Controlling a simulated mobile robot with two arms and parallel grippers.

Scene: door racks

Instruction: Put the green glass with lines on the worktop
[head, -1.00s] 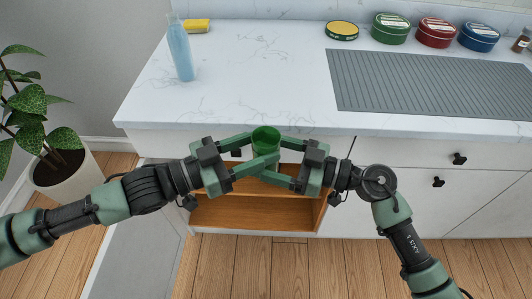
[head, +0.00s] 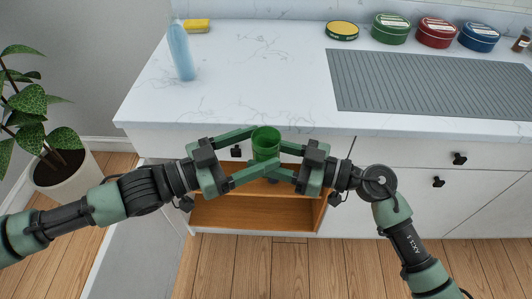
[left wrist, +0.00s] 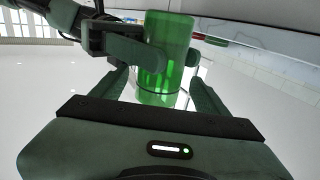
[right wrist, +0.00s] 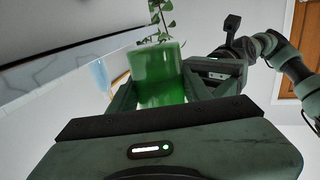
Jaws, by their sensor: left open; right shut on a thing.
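The green glass (head: 266,140) is held upright in front of the worktop's (head: 235,95) front edge, above the open cabinet. My right gripper (head: 279,158) is shut on the glass from the right. My left gripper (head: 250,153) is open, its fingers spread on either side of the glass from the left. In the left wrist view the glass (left wrist: 165,60) stands between the left fingers, with a dark line around its lower part. It also shows in the right wrist view (right wrist: 160,75).
A blue bottle (head: 180,52) and a yellow item (head: 196,26) stand at the back left. Round tins (head: 390,28) line the back right, behind a grey ribbed mat (head: 430,85). The worktop's left middle is clear. A potted plant (head: 62,165) stands at the left.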

